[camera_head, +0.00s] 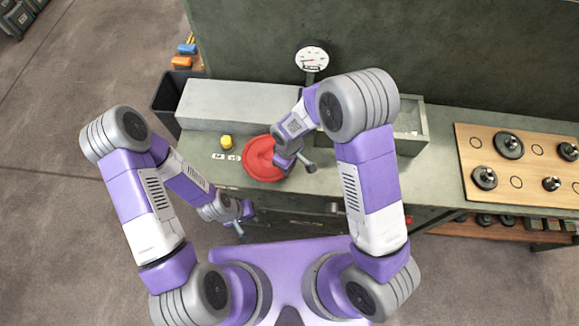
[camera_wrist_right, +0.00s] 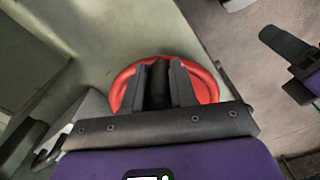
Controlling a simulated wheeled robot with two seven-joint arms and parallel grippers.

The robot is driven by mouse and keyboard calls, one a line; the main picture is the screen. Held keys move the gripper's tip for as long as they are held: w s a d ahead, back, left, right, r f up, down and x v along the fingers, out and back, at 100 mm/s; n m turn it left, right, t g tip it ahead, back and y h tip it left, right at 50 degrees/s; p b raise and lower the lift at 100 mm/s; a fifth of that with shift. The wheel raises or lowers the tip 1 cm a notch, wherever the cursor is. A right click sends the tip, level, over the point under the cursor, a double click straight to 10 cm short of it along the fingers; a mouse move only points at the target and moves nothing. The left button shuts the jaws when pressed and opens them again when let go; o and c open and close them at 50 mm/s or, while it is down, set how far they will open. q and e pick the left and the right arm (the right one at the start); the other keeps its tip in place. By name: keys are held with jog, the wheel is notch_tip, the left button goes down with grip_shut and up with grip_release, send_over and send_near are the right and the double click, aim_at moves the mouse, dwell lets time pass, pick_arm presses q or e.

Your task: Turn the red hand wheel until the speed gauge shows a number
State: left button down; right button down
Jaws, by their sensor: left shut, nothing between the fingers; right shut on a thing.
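The red hand wheel (camera_head: 257,158) is mounted on the green bench top, near its front edge. My right gripper (camera_head: 287,164) is over the right side of the wheel and shut on it. In the right wrist view, the red rim (camera_wrist_right: 207,83) shows around the gripper's two dark fingers (camera_wrist_right: 160,82), with a dark part between them; the exact grip is partly hidden. The speed gauge (camera_head: 311,58), a round white dial, stands behind the wheel; its figures are too small to read. My left gripper (camera_head: 239,226) is shut and empty, in front of the bench.
A long grey block (camera_head: 225,105) lies behind the wheel. A yellow knob (camera_head: 227,142) and small white labels (camera_head: 218,156) are to its left. A wooden board (camera_head: 464,150) with several dark knobs lies at the right. A black bin (camera_head: 168,96) stands left of the bench.

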jog(key=shift+w+d+r, duration=0.1)
jog(key=shift+w+d, duration=0.15)
jog(key=shift+w, duration=0.05)
jog(key=c, duration=0.9)
grip_release()
notch_tip(320, 180, up, 8)
jog(key=shift+f+p, duration=0.25)
jog(key=shift+p, duration=0.05)
